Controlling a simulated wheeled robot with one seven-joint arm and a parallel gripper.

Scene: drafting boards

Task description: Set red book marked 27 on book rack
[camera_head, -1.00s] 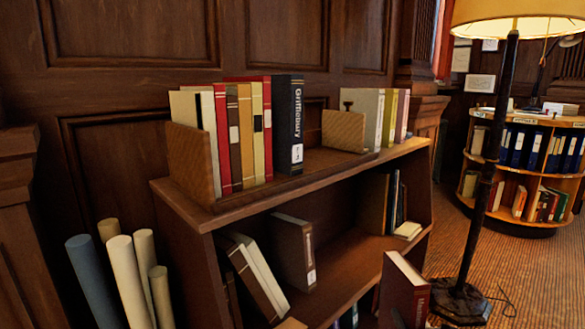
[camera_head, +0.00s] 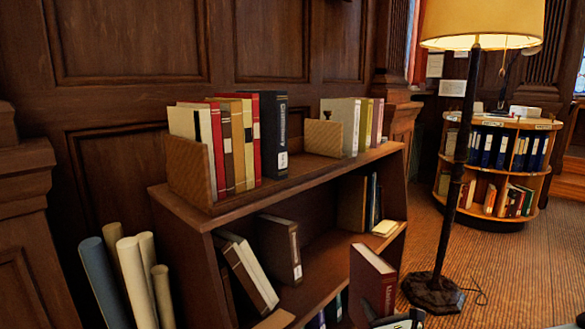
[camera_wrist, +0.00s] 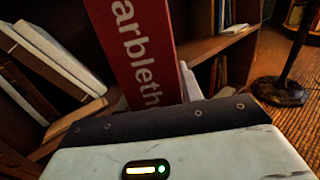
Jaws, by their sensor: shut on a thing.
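A red book (camera_head: 374,283) stands nearly upright, slightly tilted, in front of the bookcase's lower right. My gripper (camera_head: 398,319) shows at the bottom edge and is shut on this book's lower part. In the wrist view the book's red spine (camera_wrist: 140,50) reads "arbleth" in white letters; no number 27 is visible. My gripper's dark edge (camera_wrist: 160,118) crosses below the spine, and the fingertips are hidden. On the bookcase top, a book rack with wooden end panels (camera_head: 188,170) holds a row of books. A gap lies between the dark blue book and the small wooden block.
The bookcase (camera_head: 178,228) has leaning books on its middle shelf. Rolled tubes (camera_head: 133,280) stand at left. A floor lamp (camera_head: 432,292) stands close to the right of the held book. A round bookshelf (camera_head: 500,215) is farther back. Carpet between them is free.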

